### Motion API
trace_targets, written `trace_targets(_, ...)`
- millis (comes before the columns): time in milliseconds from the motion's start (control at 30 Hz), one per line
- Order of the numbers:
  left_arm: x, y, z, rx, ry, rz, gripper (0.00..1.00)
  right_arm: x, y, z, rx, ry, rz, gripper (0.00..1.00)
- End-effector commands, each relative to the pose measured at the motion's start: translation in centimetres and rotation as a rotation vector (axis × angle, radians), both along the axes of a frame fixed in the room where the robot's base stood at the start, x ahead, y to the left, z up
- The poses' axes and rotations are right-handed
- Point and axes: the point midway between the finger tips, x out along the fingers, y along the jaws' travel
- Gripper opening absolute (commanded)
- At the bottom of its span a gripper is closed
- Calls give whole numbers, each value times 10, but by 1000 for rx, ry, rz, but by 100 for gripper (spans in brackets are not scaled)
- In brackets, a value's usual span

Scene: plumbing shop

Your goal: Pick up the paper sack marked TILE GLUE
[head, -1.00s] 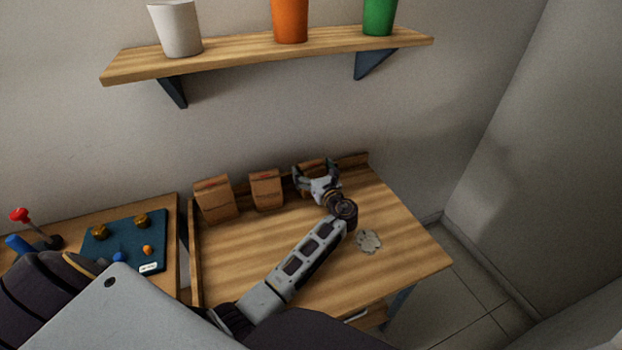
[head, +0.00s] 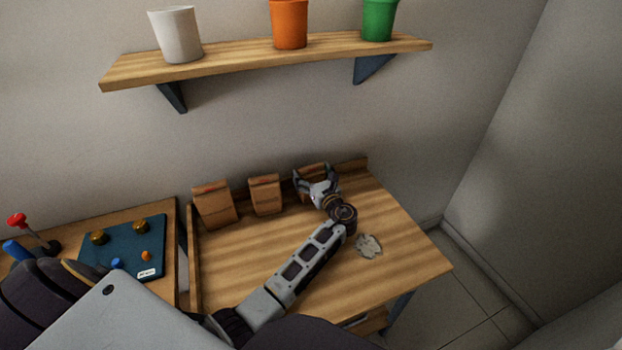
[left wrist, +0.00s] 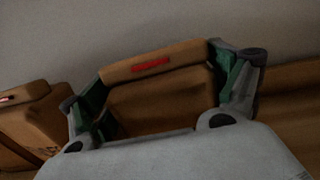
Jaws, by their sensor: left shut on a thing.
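Three brown paper sacks stand in a row at the back of the wooden bench. The rightmost sack (head: 312,168) is between the fingers of my left gripper (head: 317,182), which is shut on it. In the left wrist view this sack (left wrist: 160,98) has a folded top with a red mark, and a green-padded finger presses at each side. Its lettering is too small to read. The middle sack (head: 265,194) and the left sack (head: 215,205) stand free to the left. The held sack appears still at bench level. My right gripper is not in view.
Above is a shelf (head: 235,52) with white, orange and green cups. A blue panel (head: 125,245) with knobs lies at left.

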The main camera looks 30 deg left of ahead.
Motion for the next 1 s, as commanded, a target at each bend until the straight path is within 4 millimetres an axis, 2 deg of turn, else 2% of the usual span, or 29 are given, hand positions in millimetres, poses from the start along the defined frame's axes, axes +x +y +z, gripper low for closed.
trace_targets(267, 1, 0, 16, 1, -6, 0, 30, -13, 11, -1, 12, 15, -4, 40)
trace_targets(633, 0, 0, 62, 1, -7, 0, 30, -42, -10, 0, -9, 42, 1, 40)
trace_targets(800, 0, 0, 83, 0, -8, 0, 30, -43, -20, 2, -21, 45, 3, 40)
trace_targets(1000, 0, 0, 99, 1, -6, 0, 30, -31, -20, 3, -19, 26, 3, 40)
